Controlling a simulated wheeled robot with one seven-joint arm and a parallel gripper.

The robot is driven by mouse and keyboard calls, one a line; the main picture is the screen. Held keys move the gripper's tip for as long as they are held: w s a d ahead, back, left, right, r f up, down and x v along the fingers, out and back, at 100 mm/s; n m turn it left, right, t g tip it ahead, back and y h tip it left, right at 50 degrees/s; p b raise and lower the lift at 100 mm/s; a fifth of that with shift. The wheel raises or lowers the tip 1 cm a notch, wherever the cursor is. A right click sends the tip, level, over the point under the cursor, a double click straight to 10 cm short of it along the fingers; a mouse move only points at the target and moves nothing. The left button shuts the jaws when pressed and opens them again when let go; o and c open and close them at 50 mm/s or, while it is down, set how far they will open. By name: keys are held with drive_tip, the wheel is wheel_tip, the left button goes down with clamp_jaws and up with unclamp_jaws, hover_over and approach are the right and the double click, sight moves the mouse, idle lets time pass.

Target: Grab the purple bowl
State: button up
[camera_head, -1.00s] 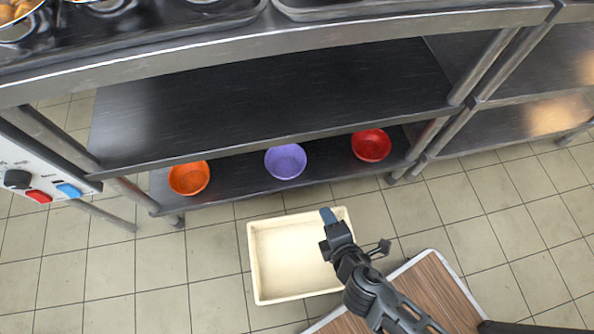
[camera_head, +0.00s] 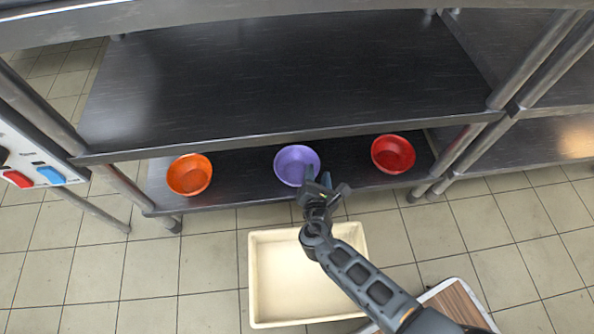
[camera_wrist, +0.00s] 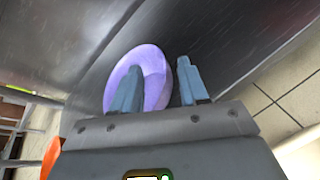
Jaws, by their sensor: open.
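The purple bowl (camera_head: 295,163) stands upright on the low steel shelf, between the other two bowls. My gripper (camera_head: 318,180) is at the bowl's front right edge in the head view and hides a little of its rim. In the wrist view the purple bowl (camera_wrist: 150,62) lies just beyond and between my open fingers (camera_wrist: 158,88). The left finger overlaps the bowl in that view, and the right finger is near its right rim. Nothing is held. I cannot tell whether a finger touches the bowl.
An orange bowl (camera_head: 189,175) stands to the left and a red bowl (camera_head: 393,154) to the right on the same shelf (camera_head: 235,177). A wider shelf (camera_head: 270,80) lies above them. A cream tray (camera_head: 257,312) sits in front, below my arm. Metal legs stand at both ends.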

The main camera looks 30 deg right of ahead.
sight(317, 162)
drive_tip(key=b+x, duration=0.2)
drive_tip(key=x, duration=0.2)
drive_tip(key=shift+w+d+f, duration=0.15)
drive_tip(key=shift+w+f, duration=0.05)
drive_tip(key=shift+w, duration=0.05)
clamp_jaws()
drive_tip(key=shift+r, duration=0.1)
